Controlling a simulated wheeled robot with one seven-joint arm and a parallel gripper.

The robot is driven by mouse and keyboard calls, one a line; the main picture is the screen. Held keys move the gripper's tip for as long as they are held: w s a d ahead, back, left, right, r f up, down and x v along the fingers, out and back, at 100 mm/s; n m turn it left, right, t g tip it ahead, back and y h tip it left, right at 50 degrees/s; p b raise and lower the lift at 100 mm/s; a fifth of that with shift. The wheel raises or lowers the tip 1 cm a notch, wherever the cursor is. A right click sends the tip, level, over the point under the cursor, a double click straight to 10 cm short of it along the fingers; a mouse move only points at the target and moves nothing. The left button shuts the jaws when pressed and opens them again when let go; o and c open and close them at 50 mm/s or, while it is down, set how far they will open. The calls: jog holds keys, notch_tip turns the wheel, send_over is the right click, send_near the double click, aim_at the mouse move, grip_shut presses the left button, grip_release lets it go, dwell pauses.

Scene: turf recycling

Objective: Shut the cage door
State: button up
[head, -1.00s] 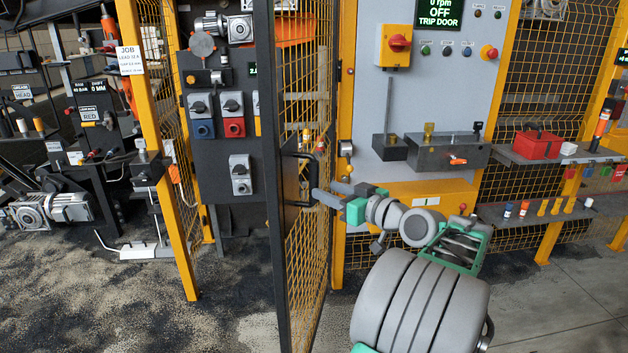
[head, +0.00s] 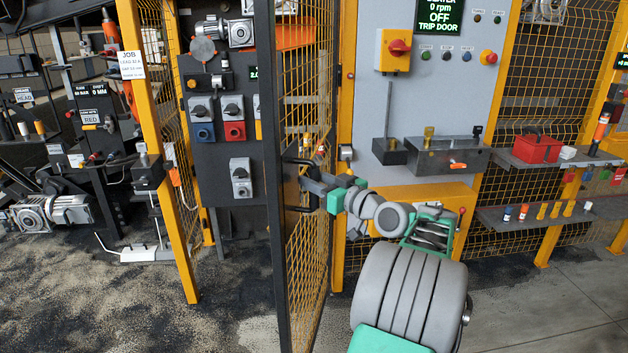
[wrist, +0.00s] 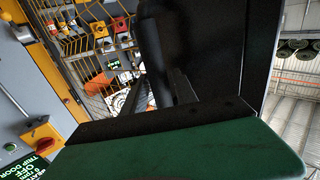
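The cage door (head: 271,230), a tall black-framed panel with yellow mesh, stands open near the middle of the head view. Its near edge juts toward me, and a gap separates it from the left yellow post (head: 165,170). A black upright handle (head: 292,182) is on the door. My gripper (head: 308,184) reaches from the right, its grey fingertips at the handle. The head view does not show clearly whether the fingers are closed around it. Dark gripper parts (wrist: 180,88) fill much of the wrist view and hide the contact.
A grey control panel (head: 450,80) and yellow right post (head: 343,120) stand behind my arm. A control board (head: 215,150) with switches lies behind the door opening. Shelves (head: 560,150) with small items are at the right. The floor (head: 110,305) left of the door is clear.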

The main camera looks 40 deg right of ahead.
grip_shut()
dwell(1.1)
